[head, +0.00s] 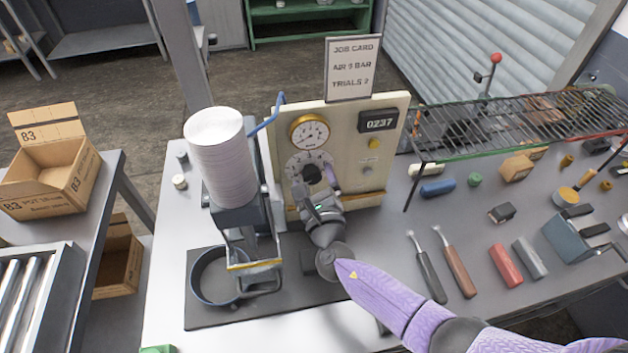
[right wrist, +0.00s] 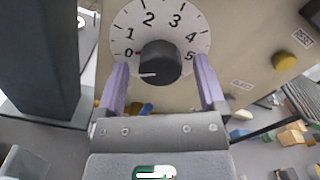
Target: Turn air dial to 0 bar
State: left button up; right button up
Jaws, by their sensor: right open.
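The air dial is a white scale disc (right wrist: 184,32) numbered 0 to 5 with a black round knob (right wrist: 147,62) at its middle. A white line on the knob's lower face lies nearly level, toward the left. A small red mark sits beside the 0. In the head view the dial (head: 296,161) is on the cream panel, partly hidden by my gripper. My right gripper (right wrist: 163,84) is open, its purple fingers on either side of the knob with visible gaps. It also shows in front of the dial in the head view (head: 317,185). My left gripper is out of view.
A brass-rimmed gauge (head: 310,133) and a counter reading 0237 (head: 379,122) are on the panel (head: 348,150). A job card (head: 350,68) stands above. A stack of white discs (head: 220,160) stands left. A wire rack (head: 500,122) and loose tools lie right.

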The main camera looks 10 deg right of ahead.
jog(key=s+p, duration=0.1)
jog(key=s, duration=0.9)
